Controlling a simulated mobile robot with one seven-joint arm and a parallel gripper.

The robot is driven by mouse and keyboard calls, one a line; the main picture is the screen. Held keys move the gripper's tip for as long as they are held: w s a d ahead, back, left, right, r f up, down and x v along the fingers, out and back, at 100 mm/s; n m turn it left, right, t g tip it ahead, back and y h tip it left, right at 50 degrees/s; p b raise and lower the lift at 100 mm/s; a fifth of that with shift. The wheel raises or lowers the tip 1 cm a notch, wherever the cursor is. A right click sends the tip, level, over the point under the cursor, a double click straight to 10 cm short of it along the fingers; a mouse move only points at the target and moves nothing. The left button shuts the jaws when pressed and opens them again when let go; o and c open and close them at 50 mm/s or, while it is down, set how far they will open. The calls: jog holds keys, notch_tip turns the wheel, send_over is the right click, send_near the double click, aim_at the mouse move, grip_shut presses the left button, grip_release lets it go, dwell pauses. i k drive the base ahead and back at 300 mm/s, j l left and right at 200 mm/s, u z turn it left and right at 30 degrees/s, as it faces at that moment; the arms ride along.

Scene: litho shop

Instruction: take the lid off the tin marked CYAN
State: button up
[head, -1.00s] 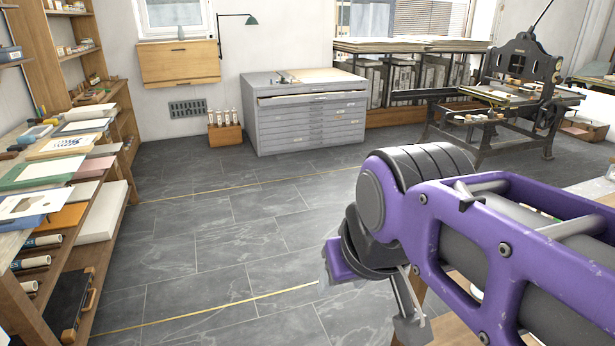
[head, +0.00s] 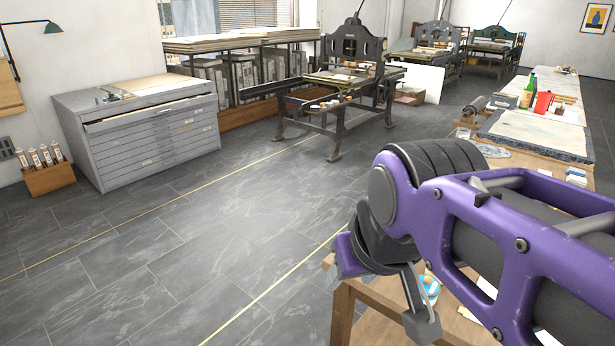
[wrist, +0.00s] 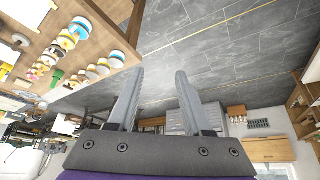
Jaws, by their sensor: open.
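My gripper (wrist: 160,85) is open and empty in the wrist view, its two grey fingers apart with floor behind them. Several small round tins with coloured bands stand on a wooden table at the upper left of that view, apart from the fingers. The tin labels are too small to read, so I cannot tell which is marked CYAN.
A grey flat-file cabinet (head: 150,140) stands at the left, with a wooden box of tubes (head: 48,178) beside it. A dark press (head: 345,95) stands at the back. The floor at centre left is clear.

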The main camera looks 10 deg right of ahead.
aim_at(432, 286)
jog(key=i+z, duration=0.15)
jog(key=z, duration=0.25)
jog(key=i+j+z, duration=0.1)
jog(key=z, duration=0.3)
jog(key=i+j+z, duration=0.1)
jog(key=z, duration=0.3)
